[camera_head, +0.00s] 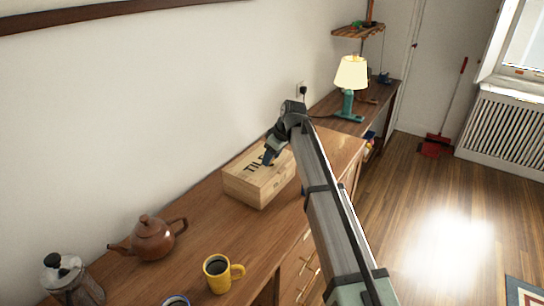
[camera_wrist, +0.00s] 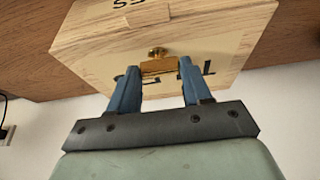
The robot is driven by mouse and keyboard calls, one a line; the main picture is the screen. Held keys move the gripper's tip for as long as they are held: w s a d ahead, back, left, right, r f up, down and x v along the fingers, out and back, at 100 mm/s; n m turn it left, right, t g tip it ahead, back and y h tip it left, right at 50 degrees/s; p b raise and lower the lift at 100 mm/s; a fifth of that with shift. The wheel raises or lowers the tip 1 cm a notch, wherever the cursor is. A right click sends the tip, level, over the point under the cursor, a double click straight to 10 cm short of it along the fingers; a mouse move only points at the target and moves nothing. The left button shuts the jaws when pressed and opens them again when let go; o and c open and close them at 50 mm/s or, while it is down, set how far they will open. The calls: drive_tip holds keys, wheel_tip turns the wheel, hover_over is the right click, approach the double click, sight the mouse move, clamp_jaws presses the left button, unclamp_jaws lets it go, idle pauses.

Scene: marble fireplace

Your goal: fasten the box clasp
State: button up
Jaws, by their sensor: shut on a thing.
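The box (camera_head: 258,187) is pale wood with dark lettering on its lid, and its lid looks closed. It sits on the brown sideboard. In the wrist view the box (camera_wrist: 225,30) fills the upper part, with a brass clasp (camera_wrist: 158,69) and a small brass knob beside it at the lid's edge. My gripper (camera_wrist: 156,62) has its two blue fingers on either side of the clasp and is shut on it. In the head view my gripper (camera_head: 268,157) is over the lid; the clasp is hidden there.
A brown teapot (camera_head: 153,238), a yellow mug (camera_head: 218,273) and a moka pot (camera_head: 72,280) stand on the sideboard (camera_head: 195,215) nearer the camera. A lit lamp (camera_head: 350,80) stands beyond the box. The wall runs close along the left; the wooden floor lies right.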

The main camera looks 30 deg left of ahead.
drive_tip(key=m+t, duration=0.1)
drive_tip(key=m, duration=0.3)
drive_tip(key=shift+s+m+t, duration=0.2)
drive_tip(key=shift+m+t, duration=0.1)
drive_tip(key=shift+t, duration=0.1)
drive_tip(key=m, duration=0.2)
drive_tip(key=m+t+h, duration=0.1)
drive_tip(key=m, duration=0.1)
drive_tip(key=shift+a+m+t, duration=0.15)
drive_tip(key=shift+m+t, duration=0.15)
drive_tip(key=m+h, duration=0.1)
drive_tip(key=m, duration=0.3)
drive_tip(key=shift+s+a+t+h, duration=0.1)
drive_tip(key=shift+t+h, duration=0.3)
drive_tip(key=shift+a+m+h, duration=0.1)
drive_tip(key=shift+m+h, duration=0.7)
drive_tip(key=shift+m, duration=1.4)
drive_tip(key=o, duration=1.1)
drive_tip(key=shift+c, duration=0.2)
